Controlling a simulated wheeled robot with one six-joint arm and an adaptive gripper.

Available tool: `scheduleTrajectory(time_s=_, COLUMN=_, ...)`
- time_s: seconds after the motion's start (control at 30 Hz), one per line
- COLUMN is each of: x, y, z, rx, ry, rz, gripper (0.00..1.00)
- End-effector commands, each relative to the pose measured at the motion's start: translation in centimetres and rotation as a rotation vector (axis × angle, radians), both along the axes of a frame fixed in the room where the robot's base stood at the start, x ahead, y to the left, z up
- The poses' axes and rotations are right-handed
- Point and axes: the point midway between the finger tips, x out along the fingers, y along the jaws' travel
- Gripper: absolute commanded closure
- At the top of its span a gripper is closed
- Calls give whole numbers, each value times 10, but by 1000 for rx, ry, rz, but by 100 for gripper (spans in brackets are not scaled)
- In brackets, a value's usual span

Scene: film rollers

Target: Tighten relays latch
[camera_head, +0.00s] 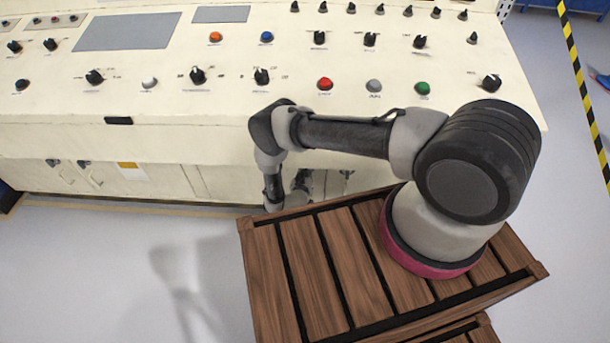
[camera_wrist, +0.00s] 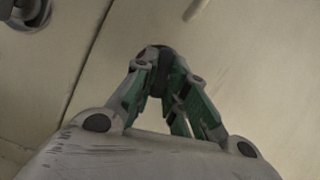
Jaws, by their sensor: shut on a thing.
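In the wrist view, my gripper (camera_wrist: 165,78) has its green-padded fingers closed on a dark round latch (camera_wrist: 154,52) on the cream cabinet front. The fingers cover much of this latch, so its angle cannot be told. In the head view, my arm reaches down in front of the cabinet (camera_head: 225,183), below the console edge. The held latch and the fingertips are hidden there behind my arm. No readable relays label shows in either view.
Another metal latch (camera_wrist: 28,12) is at the upper left in the wrist view, past a panel seam. The console top (camera_head: 130,75) carries several knobs and buttons. The wooden slatted platform (camera_head: 310,270) is under my arm's base. Grey floor on the left is clear.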

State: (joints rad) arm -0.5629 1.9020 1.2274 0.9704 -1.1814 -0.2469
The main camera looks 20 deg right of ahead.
Motion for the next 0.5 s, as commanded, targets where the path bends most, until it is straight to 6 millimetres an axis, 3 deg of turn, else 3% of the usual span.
scheduleTrajectory(time_s=0.2, x=0, y=-2, z=1, rx=148, ry=-49, rz=0, gripper=100)
scheduleTrajectory(time_s=0.5, x=0, y=-1, z=1, rx=165, ry=-54, rz=-1, gripper=100)
